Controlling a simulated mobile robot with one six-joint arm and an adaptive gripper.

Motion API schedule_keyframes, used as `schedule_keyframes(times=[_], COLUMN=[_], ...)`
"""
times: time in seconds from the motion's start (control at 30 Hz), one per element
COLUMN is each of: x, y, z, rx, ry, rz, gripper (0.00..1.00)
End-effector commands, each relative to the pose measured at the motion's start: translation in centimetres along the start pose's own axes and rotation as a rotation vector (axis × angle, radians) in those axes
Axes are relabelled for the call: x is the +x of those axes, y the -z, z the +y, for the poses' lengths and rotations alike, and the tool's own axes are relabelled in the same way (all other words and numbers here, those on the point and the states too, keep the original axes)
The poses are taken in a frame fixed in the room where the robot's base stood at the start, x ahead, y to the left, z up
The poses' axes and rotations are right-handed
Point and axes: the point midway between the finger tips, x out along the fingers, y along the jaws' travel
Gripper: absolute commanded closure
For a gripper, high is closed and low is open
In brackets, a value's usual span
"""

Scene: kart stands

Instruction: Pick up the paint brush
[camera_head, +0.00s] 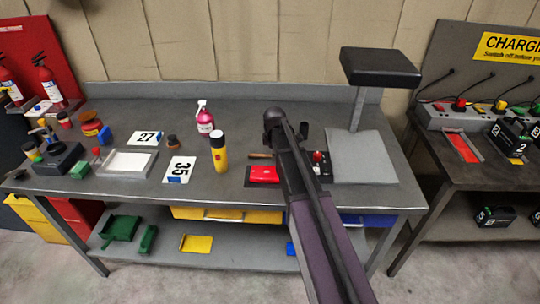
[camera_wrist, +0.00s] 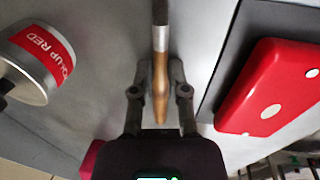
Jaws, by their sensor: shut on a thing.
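My gripper (camera_wrist: 161,68) is shut on the wooden handle, one finger on each side. The brush is on or close to the grey bench top; I cannot tell whether it touches. In the head view a short piece of the wooden handle (camera_head: 260,155) shows left of my arm, which hides my fingers and the rest of the brush.
A red case (camera_wrist: 270,95) lies right of the brush in the wrist view, and a tin with a red label (camera_wrist: 48,55) is at left. A black-topped stand (camera_head: 380,68) is at right.

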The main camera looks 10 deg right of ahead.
Motion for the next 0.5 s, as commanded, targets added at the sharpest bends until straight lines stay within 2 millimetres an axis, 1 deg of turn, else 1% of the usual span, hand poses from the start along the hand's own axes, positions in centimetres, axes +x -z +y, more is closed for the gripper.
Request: schedule_keyframes(times=[0.27,0.5], x=[-0.7,-2.4], y=[0.0,0.0], z=[0.1,0.4], rx=[0.000,0.000], ry=[0.000,0.000], rz=[0.000,0.000], gripper=[1.00,1.00])
